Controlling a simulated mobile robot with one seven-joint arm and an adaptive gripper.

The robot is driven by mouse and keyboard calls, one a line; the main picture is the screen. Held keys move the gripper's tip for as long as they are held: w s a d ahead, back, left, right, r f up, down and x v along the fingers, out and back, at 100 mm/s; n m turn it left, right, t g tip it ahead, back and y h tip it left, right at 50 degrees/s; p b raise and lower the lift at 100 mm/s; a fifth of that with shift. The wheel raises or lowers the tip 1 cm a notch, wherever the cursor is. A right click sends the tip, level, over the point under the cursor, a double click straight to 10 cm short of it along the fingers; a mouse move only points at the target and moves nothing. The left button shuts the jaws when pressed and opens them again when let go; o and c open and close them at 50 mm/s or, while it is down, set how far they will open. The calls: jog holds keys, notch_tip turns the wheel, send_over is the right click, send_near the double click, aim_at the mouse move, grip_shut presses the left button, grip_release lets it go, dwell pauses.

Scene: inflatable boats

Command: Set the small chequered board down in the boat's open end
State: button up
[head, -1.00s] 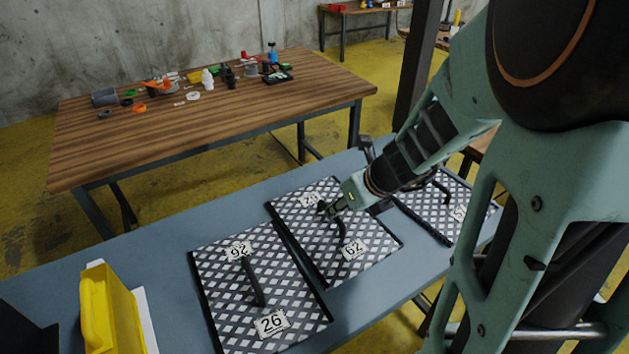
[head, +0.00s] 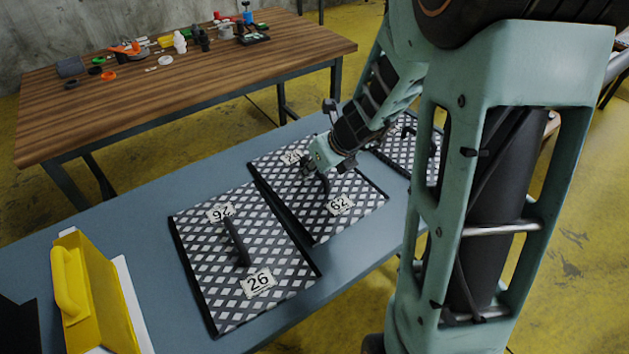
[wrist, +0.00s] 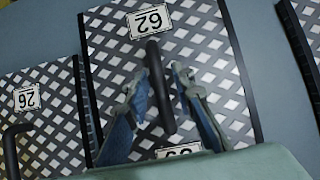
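Three chequered black-and-white boards lie on a blue-grey table. The middle board (head: 305,218), labelled 62, has a dark bar handle (head: 325,185) across it. My gripper (head: 312,172) is over this handle. In the wrist view, my gripper (wrist: 160,88) is open, with one finger on each side of the handle (wrist: 161,95); narrow gaps show. The left board (head: 217,282), labelled 26, has a similar handle. The right board (head: 398,153) is partly hidden behind my arm. I cannot tell which is the small one. No boat shows.
A yellow box-like object with a handle (head: 105,300) stands at the near left of the blue-grey table (head: 130,225). A wooden table (head: 190,90) with small bottles and parts stands behind. Bare tabletop lies between the yellow object and the left board.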

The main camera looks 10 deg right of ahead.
grip_shut()
jog(key=shift+r, duration=0.15)
